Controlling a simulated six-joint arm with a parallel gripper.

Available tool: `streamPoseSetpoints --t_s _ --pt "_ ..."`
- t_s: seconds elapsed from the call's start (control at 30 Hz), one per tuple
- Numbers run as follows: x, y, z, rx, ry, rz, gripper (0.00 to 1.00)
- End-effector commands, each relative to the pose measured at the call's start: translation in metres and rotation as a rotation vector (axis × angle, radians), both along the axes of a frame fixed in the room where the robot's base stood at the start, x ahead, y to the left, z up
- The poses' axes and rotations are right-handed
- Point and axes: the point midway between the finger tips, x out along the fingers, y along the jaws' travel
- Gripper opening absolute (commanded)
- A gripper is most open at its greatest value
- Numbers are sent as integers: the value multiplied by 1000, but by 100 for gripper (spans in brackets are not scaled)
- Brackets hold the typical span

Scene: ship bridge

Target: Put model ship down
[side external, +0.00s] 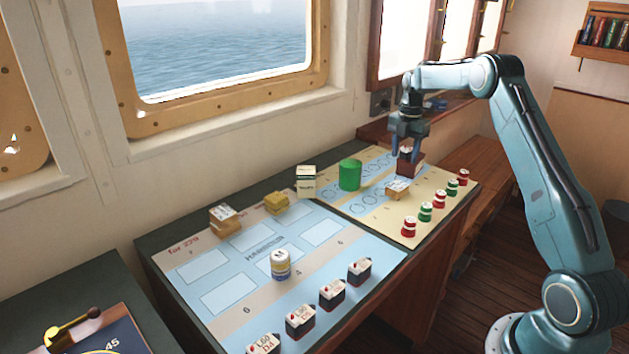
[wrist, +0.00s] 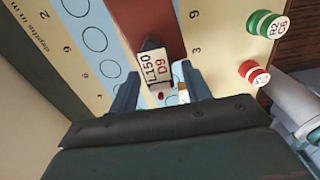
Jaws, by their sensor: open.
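A small model ship (side external: 405,154) with a dark hull and white top sits on or against a red-brown block (side external: 411,167) on the chart with circles. My gripper (side external: 408,148) is over it, pointing down. In the wrist view the ship (wrist: 154,69) shows a white label reading L150 D9 and lies between the two fingers of my gripper (wrist: 160,88). The fingers are open, one on each side of it. The red-brown block also shows in the wrist view (wrist: 150,18), reaching up past the ship. The ship's underside is hidden.
Several similar ships (side external: 332,294) stand along the front of the harbor chart (side external: 210,328). Red and green buoys (side external: 425,212) line the right edge of the circle chart. A green cylinder (side external: 350,175) and a tan block (side external: 398,189) stand close by.

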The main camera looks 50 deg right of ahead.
Motion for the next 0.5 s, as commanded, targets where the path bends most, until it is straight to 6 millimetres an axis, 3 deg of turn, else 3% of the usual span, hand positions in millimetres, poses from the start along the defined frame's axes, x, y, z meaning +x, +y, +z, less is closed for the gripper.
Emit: streamPoseSetpoints --t_s 0.27,0.5 --pt "0 0 11 -1 -1 0 48" --pt "1 -1 42 -3 -4 0 48"
